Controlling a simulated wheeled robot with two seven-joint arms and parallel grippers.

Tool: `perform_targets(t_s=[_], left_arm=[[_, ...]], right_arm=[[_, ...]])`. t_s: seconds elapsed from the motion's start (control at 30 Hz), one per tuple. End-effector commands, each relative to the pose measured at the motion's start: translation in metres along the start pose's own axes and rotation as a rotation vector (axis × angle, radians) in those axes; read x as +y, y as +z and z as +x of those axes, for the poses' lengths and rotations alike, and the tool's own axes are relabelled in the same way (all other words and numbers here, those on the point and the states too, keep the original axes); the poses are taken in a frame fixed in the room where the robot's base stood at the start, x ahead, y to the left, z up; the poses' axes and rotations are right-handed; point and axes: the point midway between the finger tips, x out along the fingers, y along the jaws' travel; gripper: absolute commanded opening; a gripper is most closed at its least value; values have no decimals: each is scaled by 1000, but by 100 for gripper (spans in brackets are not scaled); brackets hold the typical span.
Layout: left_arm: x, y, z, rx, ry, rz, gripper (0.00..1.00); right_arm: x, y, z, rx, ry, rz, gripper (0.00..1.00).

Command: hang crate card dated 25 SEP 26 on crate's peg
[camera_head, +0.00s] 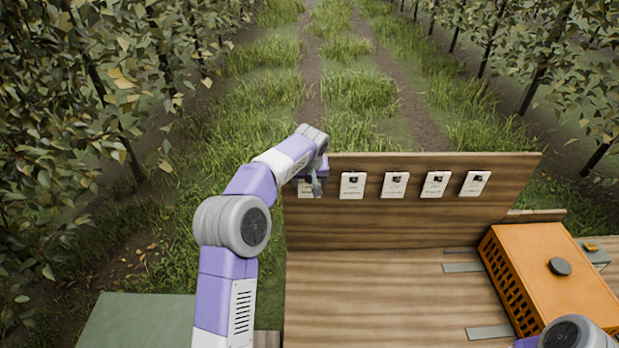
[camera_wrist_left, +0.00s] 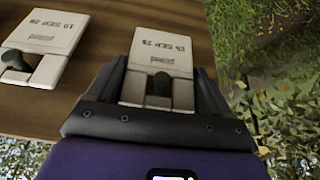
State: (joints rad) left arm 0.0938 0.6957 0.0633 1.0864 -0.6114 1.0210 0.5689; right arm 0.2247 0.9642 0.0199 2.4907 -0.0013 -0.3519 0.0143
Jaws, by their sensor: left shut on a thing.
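My left gripper (camera_head: 316,186) is at the left end of the upright wooden board, over the leftmost white card (camera_head: 304,190). In the left wrist view, my left gripper (camera_wrist_left: 161,84) has its fingers on both sides of this card (camera_wrist_left: 162,55) and is shut on it. The card's print shows upside down and seems to read 25 SEP 26. A dark green peg (camera_wrist_left: 160,83) shows in the card's opening, so it still appears to be at its peg on the board. The orange crate (camera_head: 545,250) lies at the right of the bench. My right gripper is out of view.
Several other white cards, such as the neighbouring one (camera_head: 352,186), hang in a row on the wooden board (camera_head: 400,225). The neighbour reads 10 SEP 26 in the wrist view (camera_wrist_left: 48,32). A dark round disc (camera_head: 559,266) is on the crate. The bench's middle (camera_head: 370,290) is clear.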

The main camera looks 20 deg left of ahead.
Motion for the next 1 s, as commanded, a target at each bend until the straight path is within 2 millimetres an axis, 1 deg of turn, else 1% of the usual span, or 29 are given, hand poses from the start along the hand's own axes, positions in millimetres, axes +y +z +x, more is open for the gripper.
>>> perform_targets(t_s=[0.27, 0.3, 0.37, 0.4, 0.43, 0.77, 1.0], left_arm=[[0, 2, 5, 0, 0, 0, 51], [0, 2, 5, 0, 0, 0, 81], [0, 2, 4, 0, 0, 0, 91], [0, 2, 4, 0, 0, 0, 97], [0, 2, 4, 0, 0, 0, 100], [-1, 2, 5, 1, -1, -1, 100], [2, 4, -37, 5, 2, 2, 100]], right_arm=[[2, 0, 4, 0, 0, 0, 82], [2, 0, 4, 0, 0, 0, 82], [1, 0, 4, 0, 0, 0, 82], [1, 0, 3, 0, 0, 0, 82], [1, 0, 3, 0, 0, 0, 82], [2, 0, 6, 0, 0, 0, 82], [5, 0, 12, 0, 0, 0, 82]])
